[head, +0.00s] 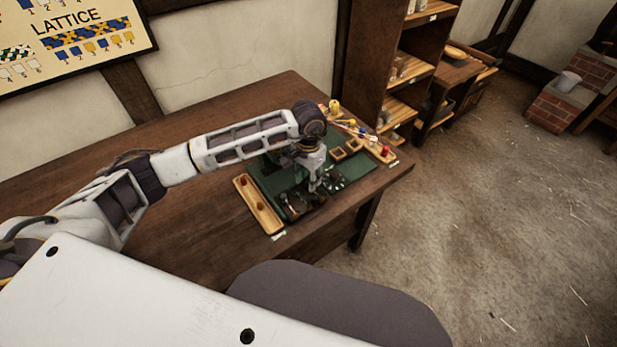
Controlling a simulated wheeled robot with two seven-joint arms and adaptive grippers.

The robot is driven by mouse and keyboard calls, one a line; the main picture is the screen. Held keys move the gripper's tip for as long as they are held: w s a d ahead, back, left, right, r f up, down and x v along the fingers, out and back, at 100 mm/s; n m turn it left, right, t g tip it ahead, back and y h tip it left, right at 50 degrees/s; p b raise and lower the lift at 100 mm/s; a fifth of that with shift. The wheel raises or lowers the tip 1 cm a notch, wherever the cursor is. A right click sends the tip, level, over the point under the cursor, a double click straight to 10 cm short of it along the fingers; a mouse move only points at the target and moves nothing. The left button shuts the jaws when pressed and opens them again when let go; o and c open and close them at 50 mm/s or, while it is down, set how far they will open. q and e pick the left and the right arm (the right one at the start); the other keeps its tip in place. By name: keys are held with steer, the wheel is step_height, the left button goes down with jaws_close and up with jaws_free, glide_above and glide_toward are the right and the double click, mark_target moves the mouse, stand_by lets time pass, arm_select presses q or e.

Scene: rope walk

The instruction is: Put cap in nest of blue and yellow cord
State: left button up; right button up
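My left gripper (316,187) points down over the front part of a green mat (272,181) on the wooden table. Whether its fingers are open or shut, and whether they hold anything, is too small to tell. Dark small items (295,204) lie around and below it on the mat, partly hidden by it. I cannot pick out the cap among them. Two small square wooden frames (338,154) sit at the mat's right side. A wooden strip (368,144) behind them carries yellow, blue and red pieces; which is the blue and yellow cord nest I cannot tell. My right gripper is not in view.
A long wooden tray (268,219) with small dark red pieces lies left of the mat. The table (150,225) is bare to the left. A shelf unit (405,75) stands behind its right end. A lattice chart (75,40) hangs on the wall. Open floor lies right.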

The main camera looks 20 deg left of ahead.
arm_select(q)
steer(key=shift+r, duration=0.1)
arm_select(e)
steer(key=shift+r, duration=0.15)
arm_select(q)
steer(key=shift+r+p, duration=0.5)
steer(key=shift+p, duration=0.2)
steer(key=shift+r, duration=0.6)
step_height(320, 180, up, 3)
steer(key=shift+f+b, duration=0.1)
steer(key=shift+b, duration=0.2)
step_height(320, 180, up, 8)
steer(key=shift+b, duration=0.45)
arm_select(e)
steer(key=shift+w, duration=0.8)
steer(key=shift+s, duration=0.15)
